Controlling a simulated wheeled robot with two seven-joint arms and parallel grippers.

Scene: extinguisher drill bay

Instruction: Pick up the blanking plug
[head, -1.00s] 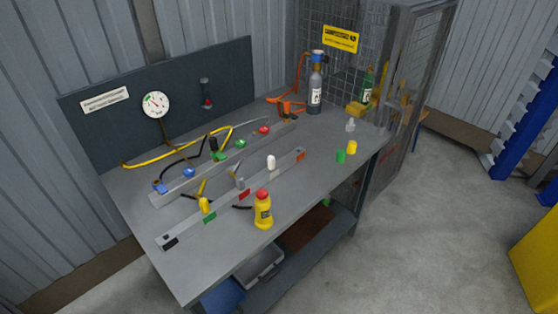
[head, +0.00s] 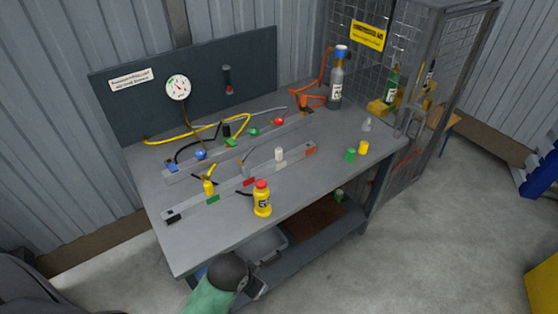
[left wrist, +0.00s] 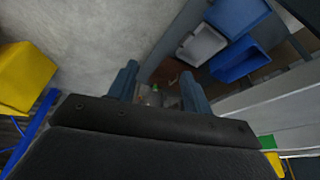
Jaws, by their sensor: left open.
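No piece is marked as the blanking plug, and I cannot tell which one it is. Small plug-like pieces on the workbench (head: 330,165) are a white one (head: 279,154) at the front rail, a green one (head: 350,155) and a yellow one (head: 363,147) standing close together at the right, and a pale grey one (head: 366,125) behind them. My left arm shows at the bottom of the head view, low before the bench front, with its jaws not clear there. In the left wrist view my left gripper (left wrist: 160,90) is open, with nothing held between its fingers. My right gripper is not in view.
A yellow bottle with red cap (head: 262,200) stands near the front edge. The front rail (head: 230,190) and hoses fill the left and middle. A grey cylinder (head: 336,85) stands at the back right by the mesh cage. Blue bins (left wrist: 238,62) and a grey tray (left wrist: 201,45) sit below.

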